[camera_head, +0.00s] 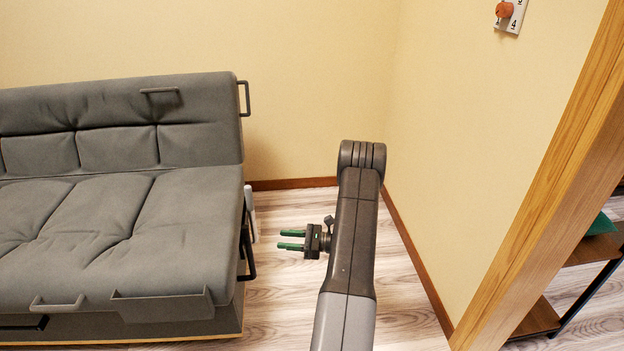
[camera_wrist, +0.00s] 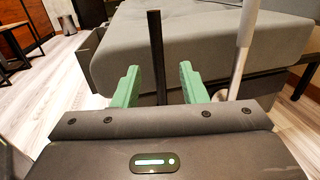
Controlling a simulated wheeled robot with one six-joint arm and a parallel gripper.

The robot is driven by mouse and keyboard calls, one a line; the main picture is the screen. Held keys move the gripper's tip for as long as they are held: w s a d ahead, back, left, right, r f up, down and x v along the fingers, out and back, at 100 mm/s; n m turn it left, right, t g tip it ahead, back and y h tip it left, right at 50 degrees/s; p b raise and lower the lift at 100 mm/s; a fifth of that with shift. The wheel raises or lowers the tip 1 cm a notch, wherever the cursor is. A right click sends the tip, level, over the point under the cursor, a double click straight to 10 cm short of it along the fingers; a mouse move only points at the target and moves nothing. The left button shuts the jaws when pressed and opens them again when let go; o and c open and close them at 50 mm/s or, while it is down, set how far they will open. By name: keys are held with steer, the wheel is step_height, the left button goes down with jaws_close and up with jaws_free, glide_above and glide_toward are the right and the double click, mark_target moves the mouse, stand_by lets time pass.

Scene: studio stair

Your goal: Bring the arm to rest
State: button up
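My gripper (camera_head: 291,240) shows in the head view left of my arm's long grey link, above the wood floor, with its green fingers pointing left toward the sofa. In the wrist view my gripper (camera_wrist: 162,87) has its two green fingers well apart with nothing held between them. A dark upright bar stands between the fingers in that picture; I cannot tell its depth. The grey sofa (camera_head: 115,235) is in front of the fingers, and it also fills the upper middle of the wrist view (camera_wrist: 195,45). I see a gap between fingers and sofa in the head view.
A yellow wall (camera_head: 480,150) and a wooden post (camera_head: 555,190) stand to the right. A dark-framed shelf (camera_head: 590,250) is behind the post. A whitish upright object (camera_head: 250,213) is beside the sofa's right end. Bare floor (camera_head: 285,305) lies between sofa and arm.

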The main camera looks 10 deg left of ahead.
mark_target(249, 240)
steer(key=a+b, duration=0.1)
steer(key=a, duration=0.3)
steer(key=a+b, duration=0.1)
steer(key=a, duration=0.3)
steer(key=a+b, duration=0.1)
steer(key=a, duration=0.4)
steer(key=shift+s+a, duration=0.1)
steer(key=shift+s, duration=0.25)
steer(key=shift+s+d+p, duration=0.2)
steer(key=shift+s+p, duration=0.1)
steer(key=shift+s, duration=0.25)
